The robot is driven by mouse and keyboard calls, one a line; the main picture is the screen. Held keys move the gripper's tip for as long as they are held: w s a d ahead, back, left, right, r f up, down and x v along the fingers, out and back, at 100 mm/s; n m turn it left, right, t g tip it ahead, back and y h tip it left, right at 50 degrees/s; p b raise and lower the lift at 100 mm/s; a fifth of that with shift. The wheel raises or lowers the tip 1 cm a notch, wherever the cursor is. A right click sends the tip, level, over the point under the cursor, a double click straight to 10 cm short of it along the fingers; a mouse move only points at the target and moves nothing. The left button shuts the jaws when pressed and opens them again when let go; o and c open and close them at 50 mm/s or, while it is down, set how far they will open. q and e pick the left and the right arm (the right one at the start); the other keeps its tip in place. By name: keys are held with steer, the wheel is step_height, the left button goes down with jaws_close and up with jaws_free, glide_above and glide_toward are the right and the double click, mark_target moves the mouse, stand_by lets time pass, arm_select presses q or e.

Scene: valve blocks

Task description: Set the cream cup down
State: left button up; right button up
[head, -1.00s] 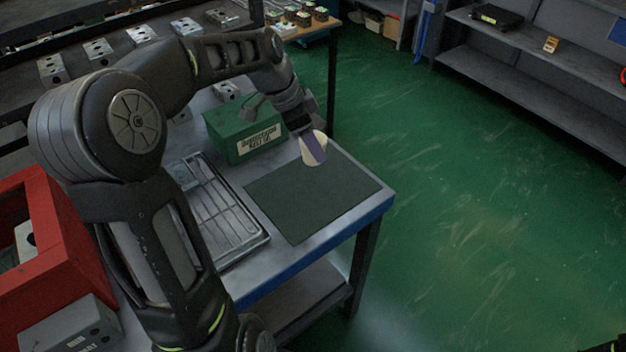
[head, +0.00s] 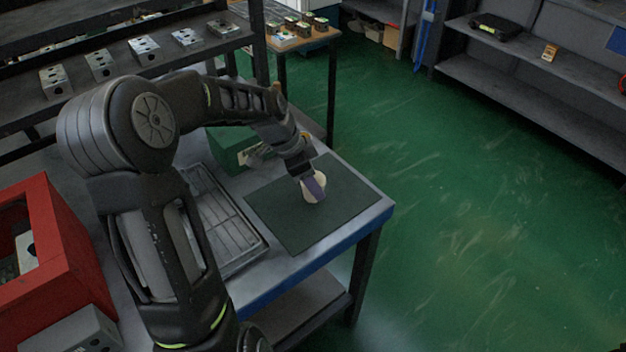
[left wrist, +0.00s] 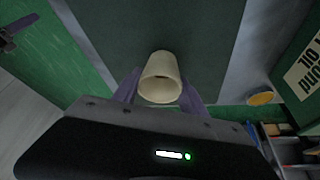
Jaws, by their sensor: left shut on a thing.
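The cream cup (head: 312,188) is over the dark mat (head: 290,228) on the workbench, near the mat's middle. My left gripper (head: 314,186) is shut on it, with a purple finger across its near side. In the left wrist view the cream cup (left wrist: 160,78) sits between the two purple fingers of my left gripper (left wrist: 160,92), its open mouth visible. The mat fills the area beyond it. I cannot tell whether the cup's base touches the mat. My right gripper is not in view.
A green box (head: 230,150) stands behind the mat, partly hidden by my left arm. A grey metal tray (head: 228,232) lies left of the mat. A red bin (head: 62,255) is at the far left. The bench's blue front edge (head: 330,255) lies close to the mat.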

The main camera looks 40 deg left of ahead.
arm_select(q)
steer(key=shift+f, duration=0.2)
steer(key=o, duration=1.5)
steer(key=shift+r, duration=0.1)
steer(key=shift+r, duration=0.1)
steer(key=shift+r, duration=0.2)
steer(key=v, duration=1.1)
steer(key=shift+s+a+r, duration=0.1)
steer(key=shift+s+r, duration=0.1)
steer(key=shift+r, duration=0.1)
